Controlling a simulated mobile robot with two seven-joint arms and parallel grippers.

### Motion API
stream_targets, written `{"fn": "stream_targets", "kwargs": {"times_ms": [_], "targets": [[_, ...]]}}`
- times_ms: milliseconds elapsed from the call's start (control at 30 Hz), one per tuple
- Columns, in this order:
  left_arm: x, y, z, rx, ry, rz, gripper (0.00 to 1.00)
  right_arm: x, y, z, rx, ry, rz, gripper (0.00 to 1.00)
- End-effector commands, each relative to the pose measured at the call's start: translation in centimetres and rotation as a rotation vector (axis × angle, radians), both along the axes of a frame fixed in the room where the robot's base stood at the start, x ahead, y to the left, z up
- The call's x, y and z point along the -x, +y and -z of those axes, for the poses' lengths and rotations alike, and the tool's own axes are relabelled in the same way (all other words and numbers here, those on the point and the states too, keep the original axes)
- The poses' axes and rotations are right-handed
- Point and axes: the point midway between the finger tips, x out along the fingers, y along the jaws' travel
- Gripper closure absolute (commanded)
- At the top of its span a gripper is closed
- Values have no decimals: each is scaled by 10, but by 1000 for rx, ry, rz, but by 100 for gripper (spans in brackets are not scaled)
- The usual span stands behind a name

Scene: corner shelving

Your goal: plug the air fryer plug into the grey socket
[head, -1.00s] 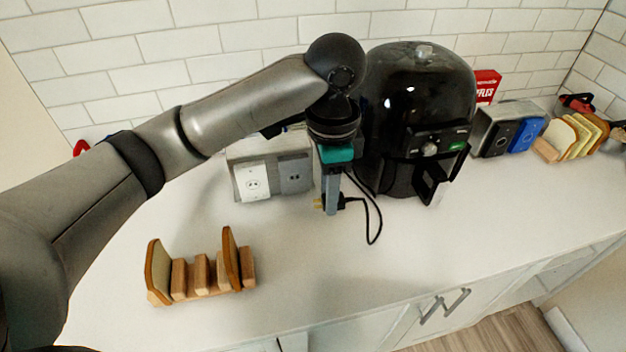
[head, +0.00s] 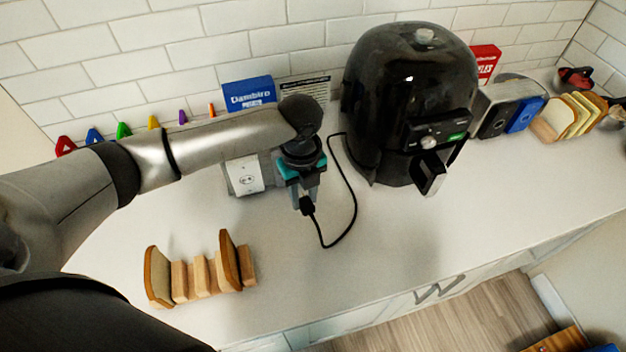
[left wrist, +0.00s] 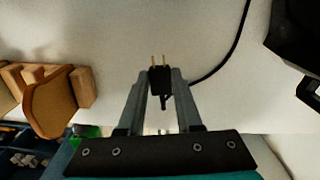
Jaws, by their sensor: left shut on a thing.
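My left gripper (head: 308,197) is shut on the black air fryer plug (head: 307,208), low over the counter. In the left wrist view the plug (left wrist: 160,80) sits between the fingertips, its two brass prongs pointing away from the palm. The black cord (head: 350,205) loops right and back to the air fryer (head: 405,90). The socket box stands by the back wall, with a white socket (head: 244,176) on its left. The grey socket (head: 269,170) is mostly hidden behind my gripper. The prongs do not show in the head view. My right gripper is not in view.
A wooden rack with bread slices (head: 203,272) stands at the front left. The counter in front of the fryer is clear.

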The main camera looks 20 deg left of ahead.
Motion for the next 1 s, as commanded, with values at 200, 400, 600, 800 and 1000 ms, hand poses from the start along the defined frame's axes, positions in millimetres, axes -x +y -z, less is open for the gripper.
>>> {"fn": "stream_targets", "kwargs": {"times_ms": [200, 400, 600, 800, 1000], "targets": [[5, 9, 13, -9, -3, 152, 100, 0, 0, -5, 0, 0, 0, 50], [5, 10, 15, -11, -5, 186, 100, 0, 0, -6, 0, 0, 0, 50], [5, 10, 15, -11, -5, 185, 100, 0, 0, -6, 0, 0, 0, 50], [5, 9, 13, -11, -4, 185, 100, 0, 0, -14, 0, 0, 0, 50], [-8, 19, 17, -12, -6, 182, 100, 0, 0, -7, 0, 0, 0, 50]]}}
